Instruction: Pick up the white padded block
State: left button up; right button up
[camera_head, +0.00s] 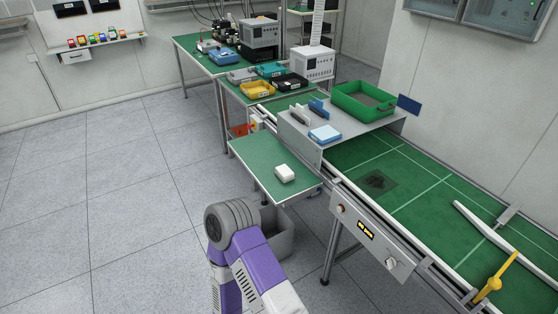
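A white block (285,173) with rounded edges, which looks like the padded block, lies on the small green side table (252,162). It lies right of the table's middle, with clear green surface around it. One of my arms, purple and grey, rises from the bottom edge in front of the table, and its grey joint is nearest the table. Neither of my grippers shows in the view, so nothing is seen touching the block.
A grey bin (280,238) stands below the side table. The conveyor bench (410,180) runs along the right. A grey raised shelf (300,132) behind holds a green tray (363,101) and a blue-and-white item (325,134). Floor at left is free.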

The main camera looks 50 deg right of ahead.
aim_at(285, 174)
jog(key=z, duration=0.85)
jog(key=i, duration=1.15)
jog(key=z, duration=1.25)
